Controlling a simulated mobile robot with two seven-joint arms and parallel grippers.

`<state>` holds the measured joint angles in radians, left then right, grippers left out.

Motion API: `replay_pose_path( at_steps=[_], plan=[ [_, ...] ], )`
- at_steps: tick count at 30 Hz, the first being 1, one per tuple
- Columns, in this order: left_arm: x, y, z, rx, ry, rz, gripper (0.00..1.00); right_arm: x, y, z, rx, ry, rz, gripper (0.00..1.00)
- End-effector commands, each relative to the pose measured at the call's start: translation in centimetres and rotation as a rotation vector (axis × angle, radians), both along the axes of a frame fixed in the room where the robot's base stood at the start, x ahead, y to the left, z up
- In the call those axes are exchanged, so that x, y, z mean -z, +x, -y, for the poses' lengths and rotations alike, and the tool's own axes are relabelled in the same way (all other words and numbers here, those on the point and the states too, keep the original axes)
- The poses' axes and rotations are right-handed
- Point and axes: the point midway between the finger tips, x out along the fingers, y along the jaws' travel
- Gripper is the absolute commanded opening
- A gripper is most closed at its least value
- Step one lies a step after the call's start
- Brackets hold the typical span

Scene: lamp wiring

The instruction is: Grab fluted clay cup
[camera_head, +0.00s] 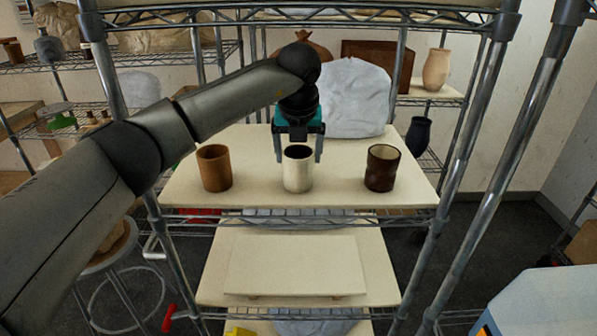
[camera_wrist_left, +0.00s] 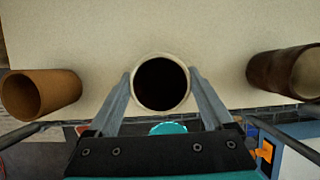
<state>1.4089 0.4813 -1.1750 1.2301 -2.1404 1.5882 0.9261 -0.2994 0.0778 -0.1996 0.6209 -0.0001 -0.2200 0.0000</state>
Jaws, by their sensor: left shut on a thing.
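Three clay cups stand in a row on the pale shelf board. The middle one is a cream cup (camera_head: 298,175) with a dark inside; it also shows in the left wrist view (camera_wrist_left: 163,108). My left gripper (camera_head: 298,157) comes from above and behind, with one finger on each side of the cream cup, shut on it. The cup is upright and looks to be still on the board. An orange-brown cup (camera_head: 215,170) stands to the left and a dark brown cup (camera_head: 382,171) with an uneven wall to the right. I cannot make out clear fluting on any cup.
The shelf board (camera_head: 340,196) has free room between the cups. A grey-white wrapped lump (camera_head: 355,98) stands behind. Metal rack posts (camera_head: 472,135) flank the board. A lower board (camera_head: 295,265) lies beneath.

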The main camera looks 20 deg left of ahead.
Motion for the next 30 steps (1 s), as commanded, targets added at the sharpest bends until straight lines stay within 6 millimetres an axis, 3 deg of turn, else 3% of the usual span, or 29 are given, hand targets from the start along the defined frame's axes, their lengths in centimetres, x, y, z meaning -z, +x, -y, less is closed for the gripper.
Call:
replay_pose_path(
  at_steps=[1,11,20,25,30],
  plan=[
    [0.0,0.0,0.0,-0.001,0.000,0.000,0.47,0.0,0.0,0.1,-0.001,-0.001,0.000,0.50],
    [0.0,0.0,0.0,-0.001,0.000,0.000,0.11,0.0,0.0,0.2,-0.002,-0.002,-0.001,0.50],
    [-0.3,0.1,0.0,-0.001,0.000,0.003,0.10,0.0,-0.1,0.2,-0.002,-0.003,-0.002,0.50],
    [-1.7,0.1,0.0,0.000,-0.001,0.005,0.10,0.2,-0.1,0.2,-0.002,-0.003,-0.002,0.50],
    [-1.6,-1.1,0.4,0.003,-0.001,0.002,0.10,0.5,-0.1,0.2,-0.002,-0.003,-0.002,0.50]
  ],
)
